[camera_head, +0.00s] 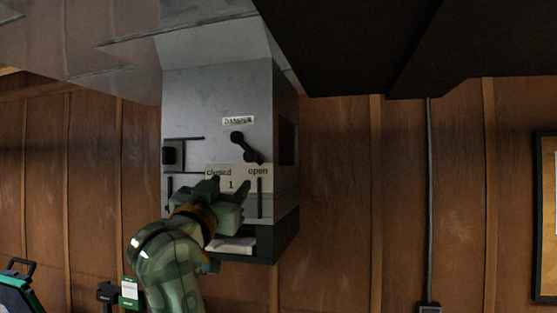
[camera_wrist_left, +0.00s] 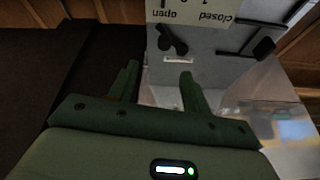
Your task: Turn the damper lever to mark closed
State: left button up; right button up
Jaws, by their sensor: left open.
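The damper lever (camera_head: 244,146) is a short black bar with round ends on the front of a grey metal box (camera_head: 190,100). It slants down and right, its lower end towards the word "open" on the mark plate (camera_head: 231,184); "closed" is at the plate's left. A "DAMPER" label (camera_head: 238,121) sits above it. My left gripper (camera_head: 229,181) is open and empty, below the lever and in front of the plate, partly hiding it. In the left wrist view the lever (camera_wrist_left: 172,40) shows upside down, beyond the open fingers (camera_wrist_left: 158,70) and apart from them.
A black knob (camera_head: 169,155) and thin dark rails are on the box's left front. A dark overhead mass (camera_head: 360,40) hangs at the upper right. The wood-panelled wall (camera_head: 335,190) right of the box is clear, with a conduit (camera_head: 430,190) further right.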

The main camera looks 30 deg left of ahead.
pick_arm(q)
jog(key=p, duration=0.3)
send_near(247, 158)
jog(key=p+x, duration=0.3)
jog(key=x, duration=0.7)
jog(key=shift+d+r, duration=0.1)
jog(key=shift+w+r+p, duration=0.1)
jog(key=shift+w+p, duration=0.3)
jog(key=shift+w, duration=0.3)
pick_arm(e)
notch_tip(247, 158, up, 7)
jog(key=s+a, duration=0.1)
jog(key=shift+s+a, duration=0.15)
jog(key=shift+a, duration=0.1)
pick_arm(q)
jog(key=shift+s, duration=0.1)
jog(key=c, duration=0.9)
grip_shut()
jog(key=shift+a, duration=0.2)
pick_arm(e)
jog(key=shift+a, duration=0.15)
